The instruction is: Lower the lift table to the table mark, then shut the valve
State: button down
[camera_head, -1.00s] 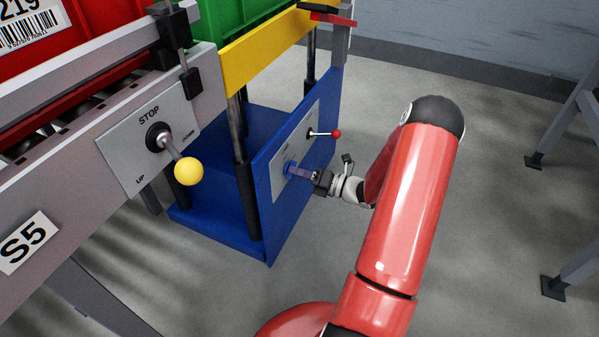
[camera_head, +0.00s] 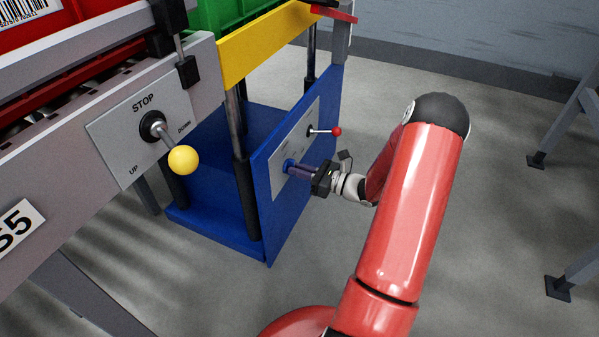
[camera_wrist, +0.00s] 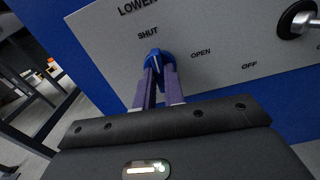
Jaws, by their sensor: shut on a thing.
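The lift table has a blue base (camera_head: 195,215) and a yellow upper frame (camera_head: 262,48). A red piece (camera_head: 338,12) sits by the grey post at its far end; I cannot tell whether it is the table mark. The valve is a blue knob (camera_head: 289,165) on the grey panel of the blue side plate; it also shows in the wrist view (camera_wrist: 152,55), below the word SHUT and left of OPEN. My gripper (camera_wrist: 157,84) is shut on the knob, its fingers either side. The fingers partly hide the knob, so its exact setting is unclear.
A red-tipped lever (camera_head: 334,131) sticks out above the valve. A yellow-ball lever (camera_head: 182,159) stands on the STOP/UP/DOWN plate (camera_head: 108,135) of the conveyor at left. A green crate (camera_head: 228,15) is on the lift table. Floor at right is clear up to grey legs (camera_head: 560,130).

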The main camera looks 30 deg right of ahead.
jog(key=shift+f+n, duration=0.1)
jog(key=shift+n, duration=0.5)
jog(key=c, duration=1.5)
grip_release()
jog(key=shift+s, duration=0.1)
jog(key=v, duration=0.7)
jog(key=shift+s+d, duration=0.25)
jog(key=shift+s, duration=0.05)
